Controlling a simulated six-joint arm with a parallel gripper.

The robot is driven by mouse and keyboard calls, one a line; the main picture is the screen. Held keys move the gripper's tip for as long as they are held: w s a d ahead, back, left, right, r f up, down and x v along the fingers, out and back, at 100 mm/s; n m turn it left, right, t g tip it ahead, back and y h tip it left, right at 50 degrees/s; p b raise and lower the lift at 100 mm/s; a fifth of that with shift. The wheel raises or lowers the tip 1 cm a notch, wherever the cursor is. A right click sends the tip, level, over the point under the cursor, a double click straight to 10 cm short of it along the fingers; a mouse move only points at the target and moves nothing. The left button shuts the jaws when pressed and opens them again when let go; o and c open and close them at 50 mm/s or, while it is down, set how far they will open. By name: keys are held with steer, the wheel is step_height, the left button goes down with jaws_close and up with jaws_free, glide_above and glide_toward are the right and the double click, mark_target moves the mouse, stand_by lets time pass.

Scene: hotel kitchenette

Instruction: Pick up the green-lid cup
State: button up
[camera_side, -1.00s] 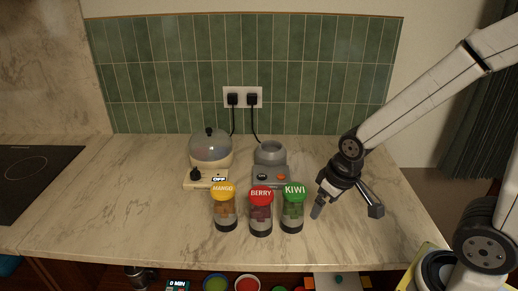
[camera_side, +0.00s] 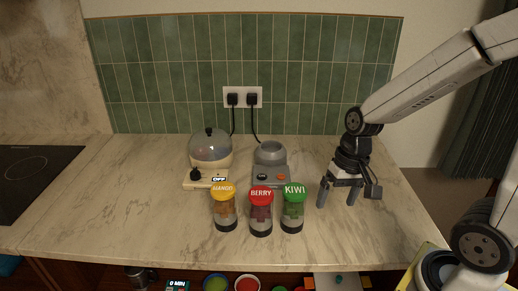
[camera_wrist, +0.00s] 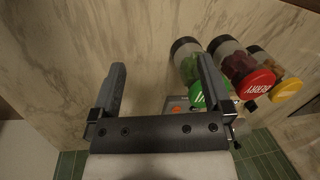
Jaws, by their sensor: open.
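The green-lid cup (camera_side: 292,212), labelled KIWI, stands upright on the counter at the right end of a row of three cups. My gripper (camera_side: 336,204) is open and empty to the right of it, pointing down, with its fingers apart from the cup. In the wrist view my gripper's two fingers (camera_wrist: 160,80) are spread wide. The green-lid cup (camera_wrist: 188,66) shows there beside the right finger, which hides part of its body and lid.
The red BERRY cup (camera_side: 261,214) and yellow MANGO cup (camera_side: 225,211) stand to its left. Behind are a grey blender base (camera_side: 270,172) and a domed appliance (camera_side: 209,160). A hob (camera_side: 30,178) is at far left. The counter right of the green-lid cup is clear.

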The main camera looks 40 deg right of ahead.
steer(key=w+d+r+m+t+y, duration=0.1)
steer(key=w+d+m+t+y, duration=0.15)
steer(key=m+y, duration=0.45)
steer(key=w+d+r+m+t+y, duration=0.1)
steer(key=w+m+t+y, duration=0.25)
steer(key=m, duration=0.75)
glide_toward(293, 209)
steer(key=shift+w+d+f+h, duration=0.15)
steer(key=shift+w+h, duration=0.1)
steer(key=shift+w, duration=0.3)
steer(key=shift+w+a+f+h, duration=0.1)
steer(key=shift+w+h, duration=0.1)
steer(key=shift+w, duration=0.35)
steer(key=shift+x, duration=1.3)
